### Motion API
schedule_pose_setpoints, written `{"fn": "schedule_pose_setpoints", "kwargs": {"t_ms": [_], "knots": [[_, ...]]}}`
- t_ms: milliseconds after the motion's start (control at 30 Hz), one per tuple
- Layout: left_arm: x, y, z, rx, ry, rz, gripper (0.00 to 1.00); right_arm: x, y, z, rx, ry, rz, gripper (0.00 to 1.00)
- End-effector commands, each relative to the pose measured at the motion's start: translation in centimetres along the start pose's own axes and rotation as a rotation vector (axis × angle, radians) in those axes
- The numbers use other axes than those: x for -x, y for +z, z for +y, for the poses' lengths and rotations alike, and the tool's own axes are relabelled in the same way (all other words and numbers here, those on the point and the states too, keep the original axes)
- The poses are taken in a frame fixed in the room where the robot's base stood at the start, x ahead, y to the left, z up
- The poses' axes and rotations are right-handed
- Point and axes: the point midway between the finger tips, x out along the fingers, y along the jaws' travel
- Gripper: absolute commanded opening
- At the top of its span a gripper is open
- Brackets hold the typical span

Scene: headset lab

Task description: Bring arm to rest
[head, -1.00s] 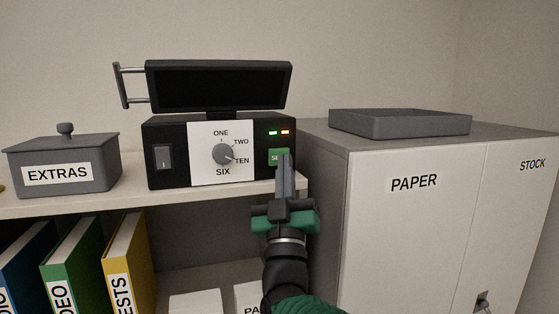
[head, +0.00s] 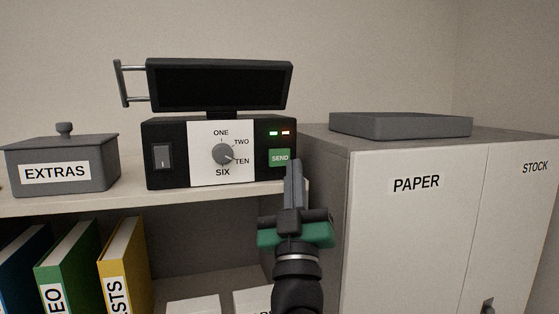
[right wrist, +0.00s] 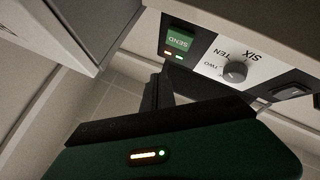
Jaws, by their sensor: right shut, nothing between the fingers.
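My right gripper (head: 293,167) is shut and empty in the head view. Its fingertips are just below and right of the green SEND button (head: 279,157) on the black device (head: 167,135), and the whole button face shows. In the right wrist view the shut fingers (right wrist: 163,75) point toward the device, and the SEND button (right wrist: 179,40) shows upside down, apart from them. The device has a round knob (head: 223,154) with its pointer toward TEN, and a green and a red light lit. My left gripper is not in view.
The device and a grey lidded EXTRAS box (head: 92,174) stand on a shelf (head: 60,205). Upright binders (head: 126,262) are below. A cabinet (head: 415,235) marked PAPER and STOCK stands close on the right, with a grey tray (head: 400,126) on top.

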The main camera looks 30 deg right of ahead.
Motion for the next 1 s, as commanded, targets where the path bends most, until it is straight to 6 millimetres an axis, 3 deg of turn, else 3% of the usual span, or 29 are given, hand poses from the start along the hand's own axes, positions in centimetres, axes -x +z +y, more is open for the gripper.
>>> {"fn": "schedule_pose_setpoints", "kwargs": {"t_ms": [400,467,567,667,800,867,1000], "knots": [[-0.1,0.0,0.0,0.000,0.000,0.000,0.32,0.1,0.2,-0.2,-0.001,-0.006,-0.004,0.00],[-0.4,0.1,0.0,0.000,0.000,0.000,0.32,0.6,1.1,-1.2,-0.008,-0.036,-0.023,0.00],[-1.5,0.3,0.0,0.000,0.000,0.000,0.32,2.6,4.8,-4.8,-0.037,-0.154,-0.107,0.00],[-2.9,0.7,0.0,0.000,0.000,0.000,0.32,6.8,10.3,-10.1,-0.082,-0.332,-0.257,0.00],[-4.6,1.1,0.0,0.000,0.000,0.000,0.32,15.1,18.1,-16.5,-0.141,-0.564,-0.520,0.00],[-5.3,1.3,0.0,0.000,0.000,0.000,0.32,19.3,21.3,-18.4,-0.158,-0.648,-0.645,0.00],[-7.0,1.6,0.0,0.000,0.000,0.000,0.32,30.2,27.7,-21.0,-0.175,-0.809,-0.957,0.00]]}}
